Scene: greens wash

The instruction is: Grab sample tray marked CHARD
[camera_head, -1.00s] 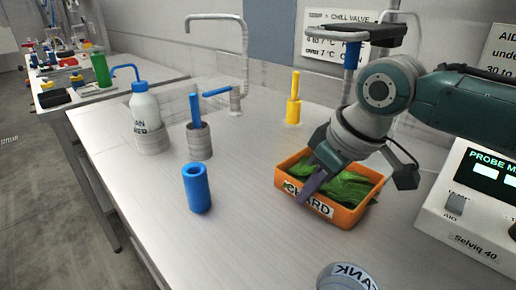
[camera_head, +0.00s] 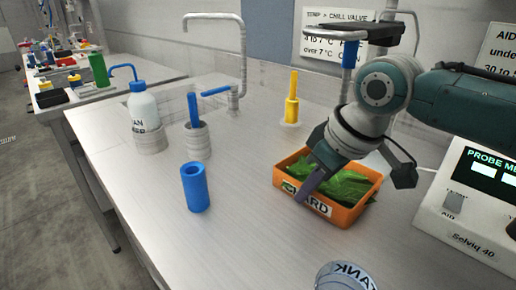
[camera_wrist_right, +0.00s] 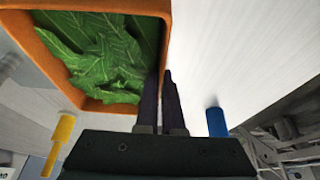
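The orange sample tray (camera_head: 346,217) stands on the bench, full of green leaves (camera_head: 345,188). Its white front label (camera_head: 318,205) is partly covered by my finger; "ARD" can be read. My right gripper (camera_head: 303,196) reaches down over the tray's front left edge. In the right wrist view, the tray (camera_wrist_right: 45,52) shows one dark finger inside its wall and the other outside, close together; the right gripper (camera_wrist_right: 162,78) looks shut on that wall. My left gripper is not in view.
A blue hollow cylinder (camera_head: 195,188) stands left of the tray. A probe meter (camera_head: 466,205) is close on the right, and a round labelled lid (camera_head: 345,277) is in front. A yellow-handled tool (camera_head: 292,98) stands behind. Bare bench lies between the cylinder and tray.

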